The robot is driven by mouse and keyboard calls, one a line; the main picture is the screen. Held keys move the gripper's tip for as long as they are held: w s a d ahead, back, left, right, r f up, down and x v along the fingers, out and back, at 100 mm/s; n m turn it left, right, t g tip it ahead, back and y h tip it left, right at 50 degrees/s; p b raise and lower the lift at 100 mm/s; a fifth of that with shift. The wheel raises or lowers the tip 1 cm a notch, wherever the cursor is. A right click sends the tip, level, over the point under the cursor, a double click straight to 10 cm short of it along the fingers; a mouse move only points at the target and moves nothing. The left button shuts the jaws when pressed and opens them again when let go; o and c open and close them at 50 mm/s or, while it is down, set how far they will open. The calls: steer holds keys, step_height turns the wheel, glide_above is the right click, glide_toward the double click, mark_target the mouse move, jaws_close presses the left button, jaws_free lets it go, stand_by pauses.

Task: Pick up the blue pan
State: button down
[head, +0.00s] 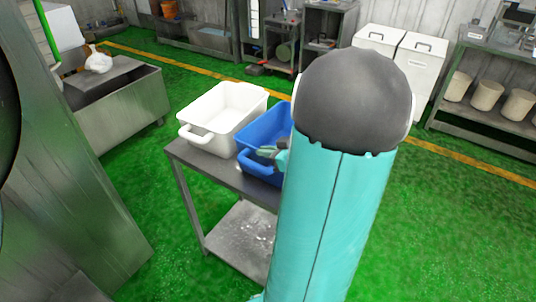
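The blue pan (263,127) sits on a grey metal table (226,175), right beside a white pan (216,113). It is a deep rectangular pan with a handle at its near end. My arm hides its right part. A small part of my gripper (267,153) shows as teal and dark pieces over the near end of the blue pan, close to the rim by the handle. The rest of my gripper is behind my arm. I cannot tell whether the fingers are open or shut, or whether they touch the pan.
The table has a lower shelf (243,237). A metal trough (125,112) stands at the left and a large metal panel (65,190) is at the near left. White bins (421,68) and a shelf with pots (487,95) stand behind. Green floor is free around the table.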

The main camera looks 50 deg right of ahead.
step_height(320, 180, up, 26)
steer(key=shift+r, duration=0.2)
